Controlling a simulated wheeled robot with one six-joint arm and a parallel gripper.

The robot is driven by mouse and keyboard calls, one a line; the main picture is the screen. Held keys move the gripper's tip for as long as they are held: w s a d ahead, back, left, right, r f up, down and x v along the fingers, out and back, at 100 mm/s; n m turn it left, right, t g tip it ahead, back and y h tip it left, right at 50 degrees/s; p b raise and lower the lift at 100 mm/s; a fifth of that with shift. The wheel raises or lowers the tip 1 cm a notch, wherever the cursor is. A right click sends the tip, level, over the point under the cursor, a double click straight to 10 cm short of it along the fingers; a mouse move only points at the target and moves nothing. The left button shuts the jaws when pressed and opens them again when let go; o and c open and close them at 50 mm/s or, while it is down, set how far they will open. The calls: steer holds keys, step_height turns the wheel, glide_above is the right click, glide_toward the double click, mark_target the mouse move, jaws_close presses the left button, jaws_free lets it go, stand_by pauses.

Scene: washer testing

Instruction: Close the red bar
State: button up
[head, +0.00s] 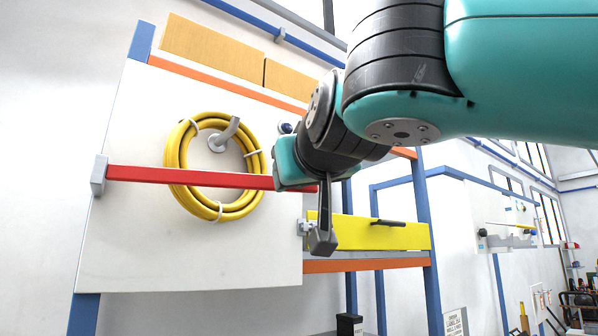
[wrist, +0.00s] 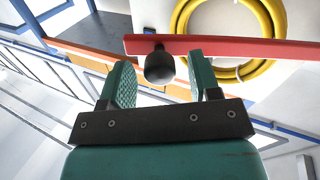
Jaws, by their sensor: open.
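The red bar (head: 140,174) runs nearly level across the white panel in the head view, from a grey bracket at its left to my gripper at its right end. In the wrist view the red bar (wrist: 240,48) crosses beyond my fingers, with a round black knob (wrist: 158,68) near its left end. My gripper (wrist: 157,62) is open, with one teal finger on each side of the knob; I see gaps between knob and fingers. In the head view my gripper (head: 290,162) covers part of the bar's right end and the knob is hidden.
A coiled yellow hose (head: 178,150) hangs on the panel behind the bar. A yellow bar (head: 370,233) with a black handle sits lower right on a blue and orange frame. Cardboard boxes (head: 212,48) stand on top. A blue post (head: 426,210) stands to the right.

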steer(key=shift+x, duration=0.8)
